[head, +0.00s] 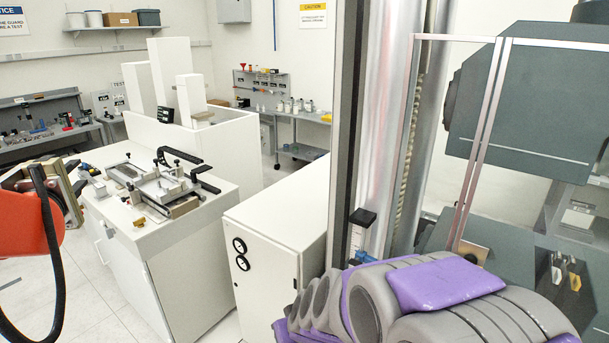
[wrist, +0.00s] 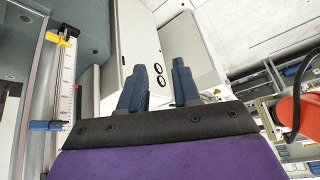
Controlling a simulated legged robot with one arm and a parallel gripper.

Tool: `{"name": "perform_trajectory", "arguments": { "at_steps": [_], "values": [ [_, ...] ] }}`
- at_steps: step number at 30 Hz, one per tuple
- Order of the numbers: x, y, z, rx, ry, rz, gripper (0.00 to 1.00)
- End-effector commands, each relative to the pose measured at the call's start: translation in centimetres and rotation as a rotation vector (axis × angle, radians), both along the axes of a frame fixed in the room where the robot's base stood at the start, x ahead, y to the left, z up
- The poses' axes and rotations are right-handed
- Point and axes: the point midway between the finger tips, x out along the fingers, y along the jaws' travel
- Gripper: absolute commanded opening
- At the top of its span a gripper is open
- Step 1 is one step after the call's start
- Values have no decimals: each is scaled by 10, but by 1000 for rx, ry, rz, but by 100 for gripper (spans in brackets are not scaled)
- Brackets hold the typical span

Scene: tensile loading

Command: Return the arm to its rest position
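My gripper (wrist: 160,80) shows in the wrist view as two dark blue fingers beyond a black band and a purple palm. The fingers stand apart with nothing between them. They point toward a white cabinet (wrist: 130,35) with two round black dials. In the head view, purple and grey padded parts of my arm fill the lower right, in front of the testing machine column (head: 388,130). The fingertips cannot be made out in the head view.
A white cabinet (head: 275,240) stands left of the column. Left of it, a bench (head: 185,235) carries a metal fixture (head: 165,185). An orange arm-like part (head: 30,225) with a black cable is at the left edge. Clear guard panels (head: 440,130) and a dark machine head (head: 525,95) are at right.

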Motion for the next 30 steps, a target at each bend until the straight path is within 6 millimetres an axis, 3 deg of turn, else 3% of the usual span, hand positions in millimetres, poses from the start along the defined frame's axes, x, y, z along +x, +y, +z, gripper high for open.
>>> {"name": "perform_trajectory", "arguments": {
  "at_steps": [15,18,24,30],
  "values": [
    [-218,-132,-16,-144,516,-245,32],
    [-253,-153,-18,-190,589,-316,32],
    [-287,-172,-18,-237,658,-394,32],
    [-289,-173,-17,-242,664,-400,32]
  ]
}}
